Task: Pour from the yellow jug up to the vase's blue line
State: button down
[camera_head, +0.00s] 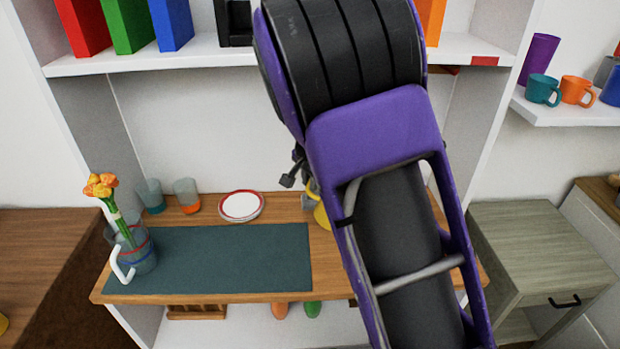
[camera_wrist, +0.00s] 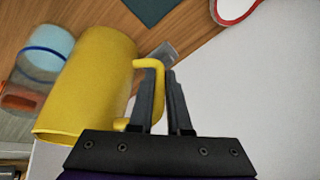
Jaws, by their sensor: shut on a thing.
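The yellow jug (camera_wrist: 88,80) fills the left of the wrist view, its handle between my gripper's fingers (camera_wrist: 162,78). My gripper is shut on that handle. The vase (camera_head: 143,262) is a clear vessel with a white handle at the left end of the wooden counter. It has a red line and a lower blue line, and orange flowers (camera_head: 103,187) stand in it. Its liquid level is hard to tell.
A dark teal mat (camera_head: 230,262) lies bare right of the vase. Behind it stand a teal-bottomed glass (camera_head: 151,196), an orange-bottomed glass (camera_head: 187,196) and a red-rimmed plate (camera_head: 241,205). A shelf (camera_head: 160,62) runs above. Clear vessels (camera_wrist: 42,62) show left of the jug.

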jog(key=shift+f, duration=0.5)
jog(key=shift+r+t+y, duration=0.6)
jog(key=shift+r+y, duration=0.3)
jog(key=shift+r, duration=0.35)
jog(key=shift+s+d+r+m+t+y, duration=0.1)
jog(key=shift+d+r+m+t+y, duration=0.15)
jog(key=shift+r, duration=0.3)
jog(key=shift+r+m+t+y, duration=0.1)
jog(key=shift+r+t+y, duration=0.05)
jog(key=shift+r+y, duration=0.3)
jog(key=shift+s+d+r+m+t+y, duration=0.1)
jog(key=shift+d+r+m+t+y, duration=0.1)
jog(key=shift+r, duration=0.4)
jog(key=shift+s+d+r+t+y+b, duration=0.1)
jog(key=shift+r+t+y+b, duration=0.2)
jog(key=shift+r+y+b, duration=0.5)
jog(key=shift+s+d+r+m+t+y+b, duration=0.15)
jog(key=shift+d+r+t+b, duration=0.2)
jog(key=shift+b, duration=0.5)
jog(key=shift+s+d+r+m+t+y+b, duration=0.15)
jog(key=shift+r+b, duration=0.3)
jog(key=shift+b, duration=0.4)
jog(key=shift+s+d+r+m, duration=0.1)
jog(key=shift+r+m, duration=0.25)
jog(key=shift+r, duration=0.05)
jog(key=shift+s+d+r+b, duration=0.1)
jog(key=shift+r+b, duration=0.15)
jog(key=shift+b, duration=0.3)
